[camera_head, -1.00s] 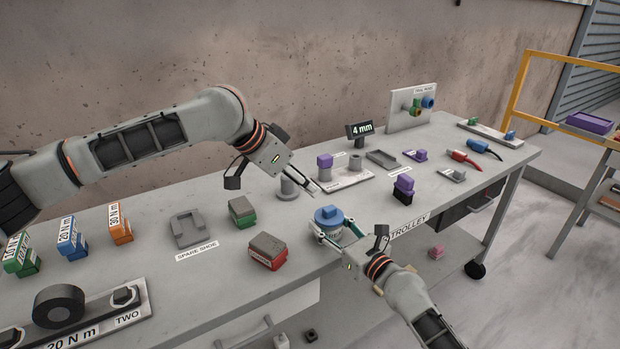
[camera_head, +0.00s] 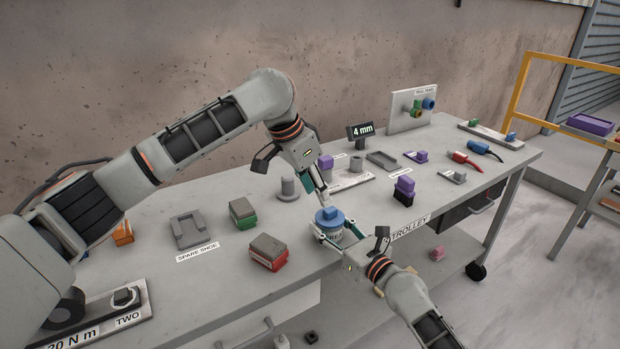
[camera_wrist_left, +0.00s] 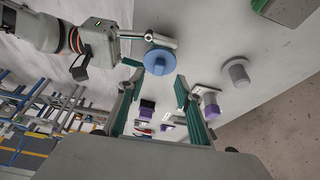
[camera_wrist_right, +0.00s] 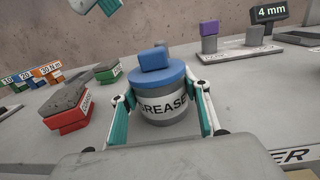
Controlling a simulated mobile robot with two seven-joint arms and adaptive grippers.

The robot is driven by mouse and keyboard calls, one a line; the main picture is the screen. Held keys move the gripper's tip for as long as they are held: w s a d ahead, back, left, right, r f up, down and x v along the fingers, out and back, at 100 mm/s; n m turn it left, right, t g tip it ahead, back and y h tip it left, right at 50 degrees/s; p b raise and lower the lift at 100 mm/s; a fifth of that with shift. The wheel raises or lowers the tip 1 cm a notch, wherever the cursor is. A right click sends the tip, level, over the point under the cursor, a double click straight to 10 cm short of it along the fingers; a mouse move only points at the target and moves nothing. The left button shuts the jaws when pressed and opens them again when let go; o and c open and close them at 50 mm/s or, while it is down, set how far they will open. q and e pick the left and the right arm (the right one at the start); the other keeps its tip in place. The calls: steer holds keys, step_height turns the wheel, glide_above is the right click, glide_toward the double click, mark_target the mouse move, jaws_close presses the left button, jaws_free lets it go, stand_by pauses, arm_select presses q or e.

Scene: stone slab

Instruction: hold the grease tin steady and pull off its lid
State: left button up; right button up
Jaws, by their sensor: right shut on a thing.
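The grease tin is a grey can with a white label reading GREASE (camera_wrist_right: 168,106), standing upright on the bench. Its round blue lid with a raised block handle (camera_head: 329,215) sits on top; it also shows in the left wrist view (camera_wrist_left: 161,60). My right gripper (camera_head: 333,233) is shut on the tin's body, with a finger on either side, below the lid. My left gripper (camera_head: 325,197) is just above the lid, pointing down at it. In the left wrist view its fingers (camera_wrist_left: 156,84) are spread, the lid appearing beyond the tips, with nothing between them.
A grey peg on a round base (camera_head: 287,189) stands behind and left of the tin. Red (camera_head: 267,252) and green (camera_head: 242,212) blocks lie to the left. A purple-topped black block (camera_head: 404,190) stands to the right. The bench's front edge is close to the tin.

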mark_target(326, 211)
arm_select(q)
steer(key=x, duration=0.7)
steer(key=shift+d+f, duration=0.1)
steer(key=shift+f, duration=0.05)
steer(key=c, duration=1)
